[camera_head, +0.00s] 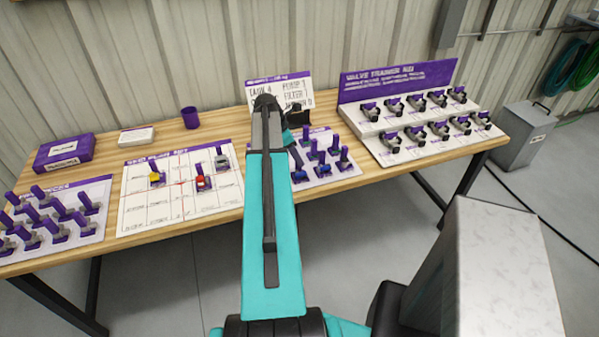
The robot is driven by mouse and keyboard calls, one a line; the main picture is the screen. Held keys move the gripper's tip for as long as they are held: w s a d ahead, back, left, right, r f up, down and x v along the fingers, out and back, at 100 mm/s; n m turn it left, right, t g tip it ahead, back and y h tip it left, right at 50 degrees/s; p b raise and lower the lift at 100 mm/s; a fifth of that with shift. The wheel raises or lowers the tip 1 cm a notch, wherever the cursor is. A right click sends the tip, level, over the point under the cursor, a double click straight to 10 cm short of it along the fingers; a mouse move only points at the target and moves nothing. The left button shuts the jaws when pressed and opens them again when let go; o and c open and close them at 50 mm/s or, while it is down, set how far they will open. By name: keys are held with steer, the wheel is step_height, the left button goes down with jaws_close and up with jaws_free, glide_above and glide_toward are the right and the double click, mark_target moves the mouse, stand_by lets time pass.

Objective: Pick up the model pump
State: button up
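I cannot tell for sure which piece is the model pump. Several small blue models with upright purple handles stand on a white board (322,178) in the middle of the table, partly hidden behind my arm. Three models stand on the white grid mat (150,205): a yellow one (156,178), a red one (202,182) and a grey-blue one (221,162). Several grey models with purple handles (60,235) stand on a board at the left. My gripper (297,117) is over the back of the table, mostly hidden by my arm; its fingers cannot be made out.
A stepped white rack (372,128) with several grey and purple valve models stands at the right. A purple box (64,153), a white block (136,135), a purple cup (190,117) and a lettered card (272,88) stand along the back. A grey bin (522,132) is on the floor.

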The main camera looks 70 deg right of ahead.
steer(key=shift+x, duration=1.05)
jaws_close()
